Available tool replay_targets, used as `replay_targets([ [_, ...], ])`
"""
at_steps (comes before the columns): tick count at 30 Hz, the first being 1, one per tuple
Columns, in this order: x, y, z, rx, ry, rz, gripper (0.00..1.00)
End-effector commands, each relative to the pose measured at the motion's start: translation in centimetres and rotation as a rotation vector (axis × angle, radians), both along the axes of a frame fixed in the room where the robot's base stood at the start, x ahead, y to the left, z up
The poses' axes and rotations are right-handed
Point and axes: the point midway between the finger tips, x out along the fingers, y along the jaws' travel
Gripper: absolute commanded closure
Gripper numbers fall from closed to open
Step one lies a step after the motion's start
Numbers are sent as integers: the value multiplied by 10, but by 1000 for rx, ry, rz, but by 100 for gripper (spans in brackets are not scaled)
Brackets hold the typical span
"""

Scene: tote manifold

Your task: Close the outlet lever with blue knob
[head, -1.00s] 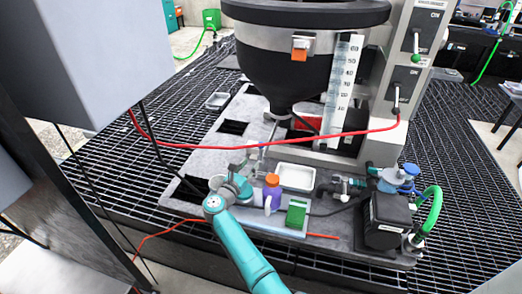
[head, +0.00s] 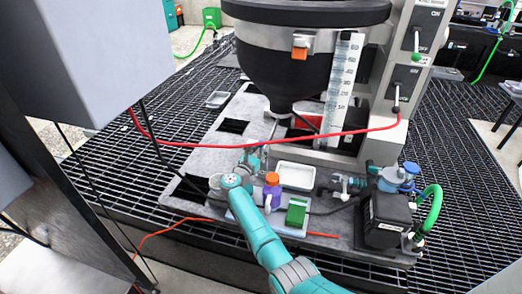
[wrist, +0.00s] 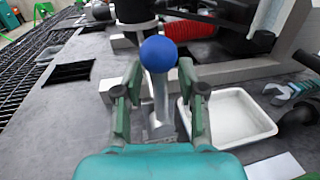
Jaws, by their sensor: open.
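The blue knob (wrist: 158,53) sits on top of a metal lever (wrist: 160,95) in the wrist view. The lever stands nearly upright from a metal fitting on the grey deck. My gripper (wrist: 157,82) is open, with one green finger on each side of the lever, just below the knob. Gaps show between the fingers and the lever, so nothing is gripped. In the head view my gripper (head: 254,158) is under the hopper's outlet, and I cannot make out the blue knob there.
A white tray (wrist: 230,115) lies right of the lever; it also shows in the head view (head: 296,176). An orange-capped purple bottle (head: 272,184) and a green block (head: 297,211) are close to my arm. The black hopper (head: 298,75) overhangs. A red hose (head: 250,143) crosses in front.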

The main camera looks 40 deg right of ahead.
Motion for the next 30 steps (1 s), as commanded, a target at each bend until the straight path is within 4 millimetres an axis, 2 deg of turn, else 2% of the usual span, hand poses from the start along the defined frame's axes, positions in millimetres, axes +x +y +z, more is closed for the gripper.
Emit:
replay_targets([
  [1, 0, 0, 0, 0, 0, 0, 62],
  [3, 0, 0, 0, 0, 0, 0, 80],
  [6, 0, 0, 0, 0, 0, 0, 100],
  [20, 2, 2, 0, -22, 27, 0, 100],
  [30, 14, 11, -2, -153, 198, 2, 100],
])
